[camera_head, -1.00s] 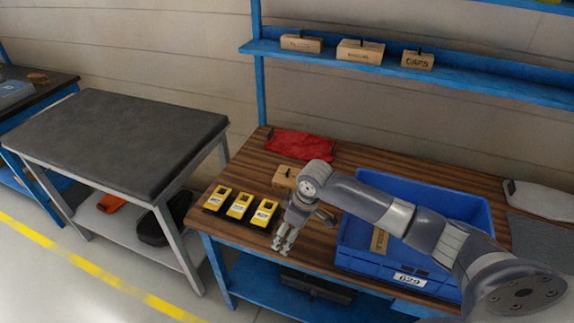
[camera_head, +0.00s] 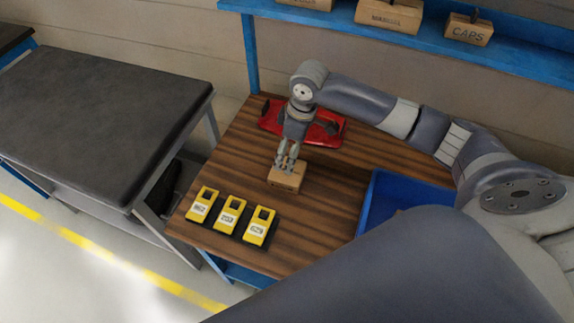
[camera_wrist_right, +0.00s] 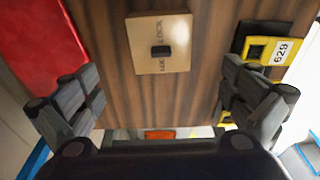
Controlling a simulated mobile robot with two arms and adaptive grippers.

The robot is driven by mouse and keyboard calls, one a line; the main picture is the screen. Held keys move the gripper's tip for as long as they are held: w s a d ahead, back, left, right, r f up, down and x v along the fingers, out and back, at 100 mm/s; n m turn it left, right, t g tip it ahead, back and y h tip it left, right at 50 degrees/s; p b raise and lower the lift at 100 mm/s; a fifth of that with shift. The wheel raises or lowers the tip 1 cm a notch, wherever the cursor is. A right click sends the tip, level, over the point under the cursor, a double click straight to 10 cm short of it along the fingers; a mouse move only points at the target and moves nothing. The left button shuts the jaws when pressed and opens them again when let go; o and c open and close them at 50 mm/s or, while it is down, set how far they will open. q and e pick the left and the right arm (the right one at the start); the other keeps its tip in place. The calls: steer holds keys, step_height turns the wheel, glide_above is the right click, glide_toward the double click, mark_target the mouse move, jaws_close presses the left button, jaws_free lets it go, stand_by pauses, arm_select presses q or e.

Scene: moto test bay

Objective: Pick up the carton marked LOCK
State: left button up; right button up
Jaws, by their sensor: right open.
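The carton marked LOCK (camera_head: 286,179) is a small light-brown box on the wooden bench, behind the yellow devices. In the right wrist view the carton (camera_wrist_right: 150,56) lies ahead between the finger lines, with LOCK lettering and a small black knob on its top face. My right gripper (camera_head: 287,161) points down just over the carton in the head view and hides part of its top. In the wrist view its fingers (camera_wrist_right: 161,80) are spread apart with nothing between the tips. My left gripper is not in view.
Three yellow devices (camera_head: 229,216) stand in front of the carton. A red item (camera_head: 325,131) lies behind it. A blue bin (camera_head: 375,205) is to the right, partly hidden by my arm. A blue shelf (camera_head: 345,30) holds other cartons, one marked CAPS (camera_head: 468,30).

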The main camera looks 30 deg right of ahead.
steer(key=f, duration=0.3)
steer(key=shift+a+f, duration=0.35)
steer(key=shift+w+f+p, duration=0.15)
steer(key=shift+f+p, duration=0.25)
steer(key=shift+f, duration=0.15)
step_height(320, 180, down, 4)
steer(key=shift+f+p, duration=0.1)
steer(key=shift+p, duration=0.6)
steer(key=shift+w+f, duration=0.15)
steer(key=shift+f, duration=0.15)
steer(key=shift+c, duration=0.2)
steer(key=c, duration=1.3)
